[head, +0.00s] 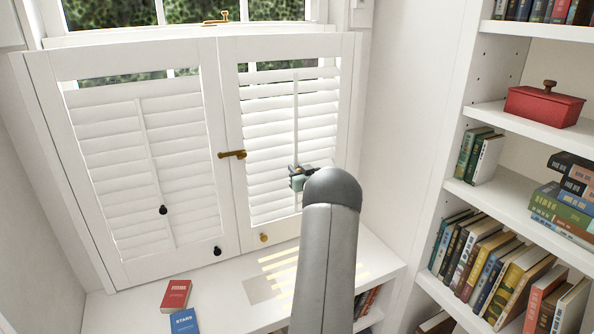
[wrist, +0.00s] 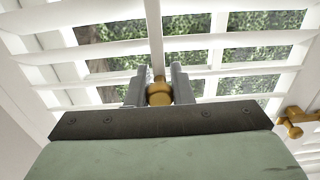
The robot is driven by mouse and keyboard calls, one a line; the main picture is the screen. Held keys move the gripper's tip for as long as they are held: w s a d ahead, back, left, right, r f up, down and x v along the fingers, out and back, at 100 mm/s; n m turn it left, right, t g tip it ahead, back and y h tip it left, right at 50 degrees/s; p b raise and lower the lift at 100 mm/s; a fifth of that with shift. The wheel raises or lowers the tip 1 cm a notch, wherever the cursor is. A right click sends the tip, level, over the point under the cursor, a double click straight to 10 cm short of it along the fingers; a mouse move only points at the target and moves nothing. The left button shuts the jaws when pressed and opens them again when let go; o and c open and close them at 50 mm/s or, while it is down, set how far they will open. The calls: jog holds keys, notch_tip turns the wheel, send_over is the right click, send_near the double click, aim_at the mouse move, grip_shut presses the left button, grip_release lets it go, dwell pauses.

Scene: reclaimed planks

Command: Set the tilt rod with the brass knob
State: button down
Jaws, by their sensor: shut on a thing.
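The white window shutter has two louvred panels. The brass knob (wrist: 159,95) sits between the two fingers of my gripper (wrist: 159,84), which is shut on it. In the head view my gripper (head: 299,172) is in front of the right panel's slats (head: 270,130) and hides the knob. The tilt rod (head: 296,115) runs up from there; it also shows above the knob in the wrist view (wrist: 155,35). The right slats are tilted open, with greenery between them in the wrist view. The left panel's slats (head: 115,160) look closed; its tilt rod has a black knob (head: 163,210).
A brass latch (head: 232,154) joins the panels. A black knob (head: 217,250) and a brass knob (head: 263,237) are on the bottom rails. Red (head: 175,295) and blue (head: 185,321) books lie on the sill. A bookcase (head: 450,185) stands at right.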

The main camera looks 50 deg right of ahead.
jog(key=c, duration=1.3)
grip_release()
jog(key=shift+o, duration=0.2)
jog(key=shift+s, duration=0.1)
jog(key=b+v, duration=0.3)
jog(key=v, duration=1.4)
jog(key=shift+s, duration=0.1)
